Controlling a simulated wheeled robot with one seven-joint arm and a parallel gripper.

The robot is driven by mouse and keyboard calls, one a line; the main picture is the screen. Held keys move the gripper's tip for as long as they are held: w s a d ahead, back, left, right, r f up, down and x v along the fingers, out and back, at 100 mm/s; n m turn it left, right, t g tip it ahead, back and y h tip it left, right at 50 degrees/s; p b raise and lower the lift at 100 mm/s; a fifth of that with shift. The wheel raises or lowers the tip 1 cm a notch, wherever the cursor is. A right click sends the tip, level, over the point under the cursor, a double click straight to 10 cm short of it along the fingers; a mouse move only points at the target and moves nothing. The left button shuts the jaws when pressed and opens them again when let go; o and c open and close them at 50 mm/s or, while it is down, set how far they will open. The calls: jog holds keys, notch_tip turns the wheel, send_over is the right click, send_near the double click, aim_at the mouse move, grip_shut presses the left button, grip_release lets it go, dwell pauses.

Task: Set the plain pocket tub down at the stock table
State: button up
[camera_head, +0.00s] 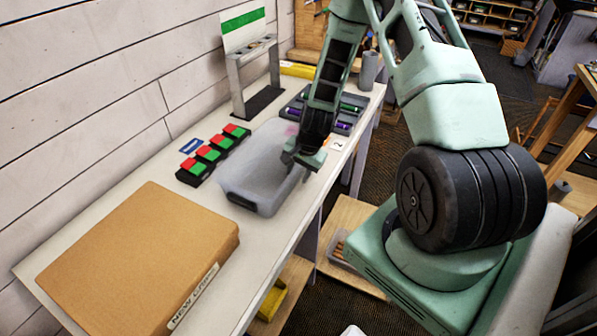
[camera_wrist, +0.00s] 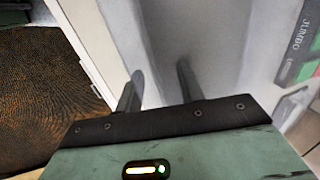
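The plain pocket tub (camera_head: 243,195) is a grey, open-topped bin. It appears to rest level on the long white table (camera_head: 265,235), near the front edge, and looks empty where I can see in. My gripper (camera_head: 305,157) is at the tub's right rim. In the wrist view the two fingers (camera_wrist: 158,92) are spread apart, one outside the tub wall (camera_wrist: 165,45) and one on its inner side. I see a gap between the fingers. My gripper and arm hide part of the tub's far right end.
Several red and green blocks in black holders (camera_head: 213,153) stand left of the tub. A large brown box (camera_head: 140,260) fills the near table. A dark tray with green and purple items (camera_head: 345,112) and a grey stand (camera_head: 252,75) are behind. A numbered card (camera_head: 340,143) lies near the edge.

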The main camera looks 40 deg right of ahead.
jog(key=b+v, duration=0.2)
jog(key=v, duration=1.5)
jog(key=shift+r, duration=0.2)
jog(key=s+a+r+n+g+b, duration=0.15)
jog(key=a+n, duration=0.35)
jog(key=a, duration=0.5)
jog(key=s+a+r+n, duration=0.2)
jog(key=a+n, duration=0.3)
jog(key=a, duration=0.5)
jog(key=s+a+r+n, duration=0.1)
jog(key=s+a+n, duration=0.5)
jog(key=s, duration=0.2)
jog(key=s+a+r+n+g+b, duration=0.1)
jog(key=s+a+n, duration=0.4)
jog(key=s, duration=0.3)
jog(key=shift+a+r+n, duration=0.2)
jog(key=shift+a+n, duration=0.2)
jog(key=shift+s, duration=0.1)
